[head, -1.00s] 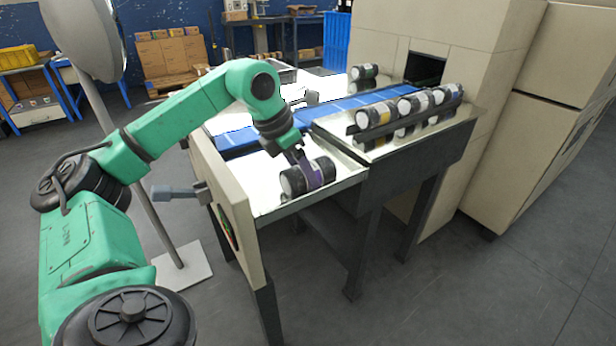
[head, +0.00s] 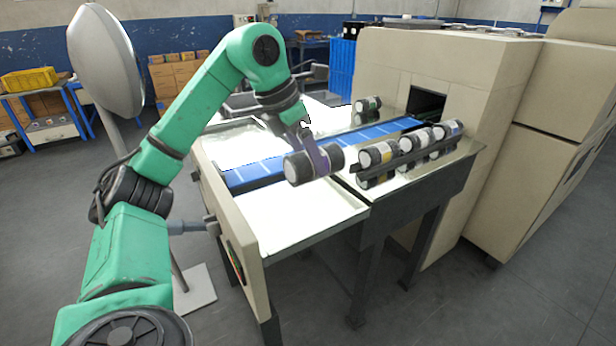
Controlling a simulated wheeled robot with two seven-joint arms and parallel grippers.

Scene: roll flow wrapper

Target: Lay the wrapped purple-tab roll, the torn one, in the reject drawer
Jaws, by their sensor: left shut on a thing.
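The purple-tab roll (head: 300,168) is dark with a pale end and a purple band round its middle. My left gripper (head: 313,150) comes down from above and is shut on this roll. It holds the roll above the bright metal table (head: 295,215), near the blue belt. The roll lies sideways in the grip. Any tear in its wrap is too small to see. I cannot pick out a reject drawer for certain. My right gripper is not in view.
A blue belt (head: 262,170) runs to a dark opening (head: 428,104) in the beige machine (head: 425,65). Several rolls (head: 412,143) rest in a rack on the right. Another roll (head: 366,106) stands behind the belt. The table's front part is clear.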

